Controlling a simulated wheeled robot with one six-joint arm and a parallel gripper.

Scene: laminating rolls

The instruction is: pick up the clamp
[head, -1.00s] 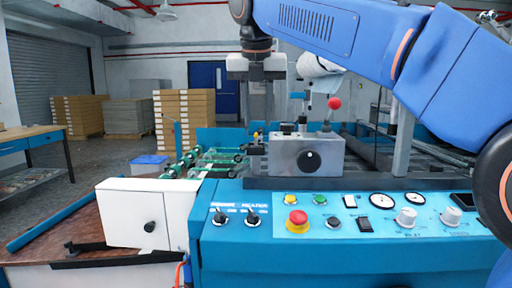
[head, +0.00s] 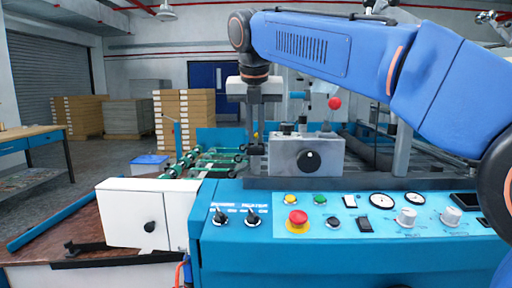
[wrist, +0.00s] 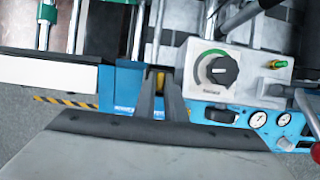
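My gripper (head: 257,158) points straight down at the back edge of the blue machine, just left of the grey control box. In the wrist view its two dark fingers (wrist: 160,82) stand apart with a narrow gap. In the head view the fingers cover that spot.
The grey box (head: 308,156) with a black knob stands close right of my fingers, with a red-balled lever (head: 334,104) behind it. Green-fitted rollers (head: 205,160) lie to the left. The blue panel (head: 275,232) in front carries buttons, switches and gauges.

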